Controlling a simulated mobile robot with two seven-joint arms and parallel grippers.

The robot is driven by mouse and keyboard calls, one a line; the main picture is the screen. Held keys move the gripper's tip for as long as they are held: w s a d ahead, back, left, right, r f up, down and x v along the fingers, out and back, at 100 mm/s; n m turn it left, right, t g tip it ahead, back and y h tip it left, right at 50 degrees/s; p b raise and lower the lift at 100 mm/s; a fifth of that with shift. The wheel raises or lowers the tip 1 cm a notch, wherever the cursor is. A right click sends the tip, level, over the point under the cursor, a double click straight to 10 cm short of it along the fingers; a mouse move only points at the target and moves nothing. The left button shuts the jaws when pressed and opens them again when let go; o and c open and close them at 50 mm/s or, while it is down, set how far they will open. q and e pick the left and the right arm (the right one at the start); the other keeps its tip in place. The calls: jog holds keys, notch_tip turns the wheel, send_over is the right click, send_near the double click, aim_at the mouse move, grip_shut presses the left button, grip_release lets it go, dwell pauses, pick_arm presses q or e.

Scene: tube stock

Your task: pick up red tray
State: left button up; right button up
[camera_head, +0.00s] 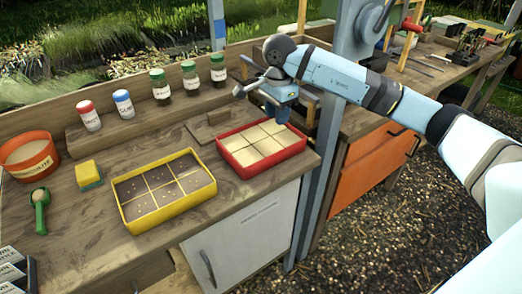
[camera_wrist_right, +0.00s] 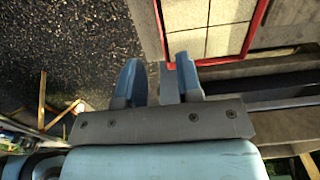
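The red tray (camera_head: 262,165) sits on the wooden bench at its right end, divided into several compartments with pale, sandy fill. My right gripper (camera_head: 282,112) hangs just above the tray's far right part, with its fingers pointing down. In the right wrist view the gripper's two blue fingers (camera_wrist_right: 158,66) stand apart with nothing visible between them. One fingertip overlaps a corner of the tray's red rim (camera_wrist_right: 255,35), and the other shows against the gravel. I cannot tell whether it touches the tray. My left gripper is not in view.
A yellow tray (camera_head: 170,207) with dark compartments stands left of the red one. Several capped jars (camera_head: 160,86) line the back shelf. A sponge (camera_head: 89,175), a green scoop (camera_head: 40,210) and an orange bowl (camera_head: 28,155) are farther left.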

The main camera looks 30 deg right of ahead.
aim_at(261, 144)
notch_tip(261, 144, down, 8)
jog(key=shift+r, duration=0.1)
jog(key=shift+s+f, duration=0.15)
jog(key=shift+f, duration=1.2)
jog(key=shift+s+f, duration=0.1)
jog(key=shift+f, duration=1.2)
jog(key=shift+r, duration=0.1)
grip_shut()
